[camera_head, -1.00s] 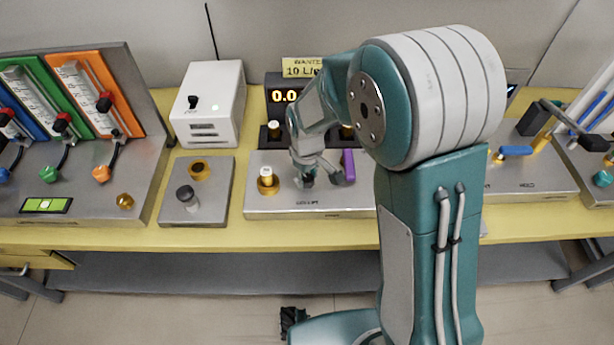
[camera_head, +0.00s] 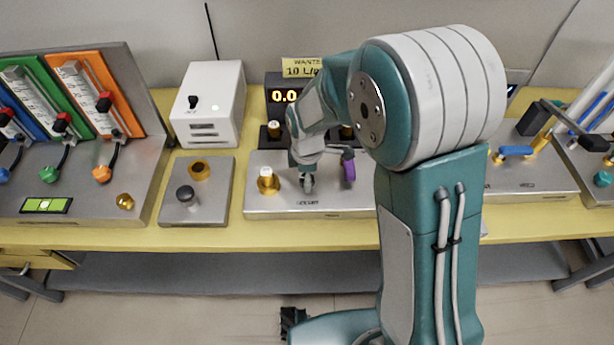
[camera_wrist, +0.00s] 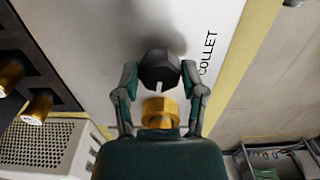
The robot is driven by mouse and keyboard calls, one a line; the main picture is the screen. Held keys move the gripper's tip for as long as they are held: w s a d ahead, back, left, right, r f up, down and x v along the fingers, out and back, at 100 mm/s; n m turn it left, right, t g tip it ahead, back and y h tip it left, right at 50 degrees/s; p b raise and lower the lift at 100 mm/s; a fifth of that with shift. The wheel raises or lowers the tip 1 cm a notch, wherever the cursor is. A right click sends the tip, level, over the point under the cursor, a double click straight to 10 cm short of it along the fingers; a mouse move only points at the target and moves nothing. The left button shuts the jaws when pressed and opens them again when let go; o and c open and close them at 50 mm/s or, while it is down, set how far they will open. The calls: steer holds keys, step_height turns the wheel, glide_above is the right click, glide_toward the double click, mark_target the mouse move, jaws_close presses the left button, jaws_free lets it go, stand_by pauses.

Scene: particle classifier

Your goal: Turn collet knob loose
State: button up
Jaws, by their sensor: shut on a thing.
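The collet knob (camera_wrist: 159,68) is dark and faceted with a white mark on its near side. It sits by the printed word COLLET on a pale plate in the wrist view. My gripper (camera_wrist: 160,80) has its two fingers on opposite sides of the knob and is shut on it. In the head view my gripper (camera_head: 307,182) points down onto the grey plate (camera_head: 325,207) and hides most of the knob. A brass fitting (camera_wrist: 160,112) shows between my fingers, nearer the palm, in the wrist view.
A display (camera_head: 285,96) reading 0.0 is behind.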

steer(key=shift+w+a+n, duration=0.1)
steer(key=shift+n, duration=0.4)
steer(key=o, duration=1.2)
steer(key=shift+c, duration=0.2)
step_height(320, 180, up, 12)
steer(key=shift+a+f, duration=0.1)
